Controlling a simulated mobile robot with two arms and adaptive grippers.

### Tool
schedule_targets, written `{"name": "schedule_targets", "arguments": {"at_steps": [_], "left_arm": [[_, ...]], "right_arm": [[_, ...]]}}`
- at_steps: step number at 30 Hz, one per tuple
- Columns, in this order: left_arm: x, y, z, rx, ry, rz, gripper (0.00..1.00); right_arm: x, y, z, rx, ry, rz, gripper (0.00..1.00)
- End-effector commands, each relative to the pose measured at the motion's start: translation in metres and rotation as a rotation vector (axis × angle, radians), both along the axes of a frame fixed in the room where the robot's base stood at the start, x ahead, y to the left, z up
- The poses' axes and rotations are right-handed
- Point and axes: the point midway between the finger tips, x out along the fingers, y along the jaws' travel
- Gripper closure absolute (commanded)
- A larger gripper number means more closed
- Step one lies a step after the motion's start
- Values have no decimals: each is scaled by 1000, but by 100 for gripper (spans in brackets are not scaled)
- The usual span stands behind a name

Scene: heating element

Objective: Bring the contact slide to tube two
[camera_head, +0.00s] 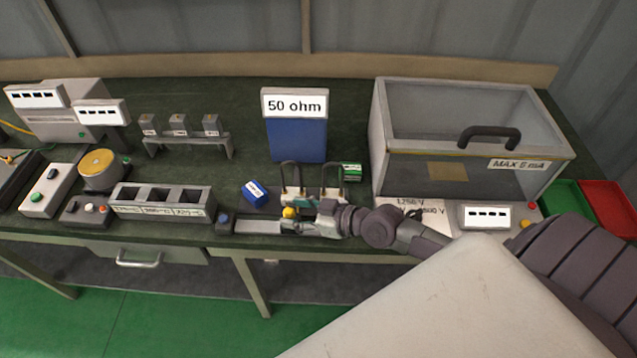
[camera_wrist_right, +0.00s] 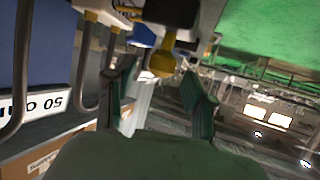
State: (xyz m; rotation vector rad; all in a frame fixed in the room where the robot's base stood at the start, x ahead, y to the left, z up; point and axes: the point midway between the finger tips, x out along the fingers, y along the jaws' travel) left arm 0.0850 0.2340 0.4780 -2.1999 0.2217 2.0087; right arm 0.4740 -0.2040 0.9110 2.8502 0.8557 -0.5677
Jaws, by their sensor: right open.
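A yellow knob (camera_head: 288,212), which looks like the contact slide, sits over a pale horizontal rail (camera_head: 255,227) at the bench's front edge. In the right wrist view the yellow knob (camera_wrist_right: 163,62) appears ahead of and between the spread fingers. My right gripper (camera_head: 298,212) reaches in from the right, close to the knob; its fingers (camera_wrist_right: 155,100) are open and nothing is clearly held. Metal loops (camera_head: 305,178) rise just behind the gripper. I cannot tell which part is tube two; the arm hides some of the apparatus. My left gripper is not in view.
A blue block with a "50 ohm" sign (camera_head: 295,125) stands behind. A glass case (camera_head: 470,140) marked "MAX 5 mA" is at right. A blue box (camera_head: 254,193) and a green box (camera_head: 351,172) lie nearby. A slotted grey holder (camera_head: 163,202) stands left.

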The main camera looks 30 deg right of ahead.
Motion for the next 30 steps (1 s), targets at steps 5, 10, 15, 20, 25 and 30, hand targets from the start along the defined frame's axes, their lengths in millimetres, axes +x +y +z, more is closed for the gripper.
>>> {"name": "schedule_targets", "arguments": {"at_steps": [5,10,15,20,25,30], "left_arm": [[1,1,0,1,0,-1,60],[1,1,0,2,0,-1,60],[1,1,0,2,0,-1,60],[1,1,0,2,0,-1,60],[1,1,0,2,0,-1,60],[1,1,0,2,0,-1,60]], "right_arm": [[-33,-21,15,-6,4,7,46],[-59,-38,27,-4,7,4,46],[-71,-47,34,-3,3,1,46],[-74,-49,37,1,1,1,46],[-74,-49,37,1,1,1,46],[-74,-49,37,0,0,1,46]]}}
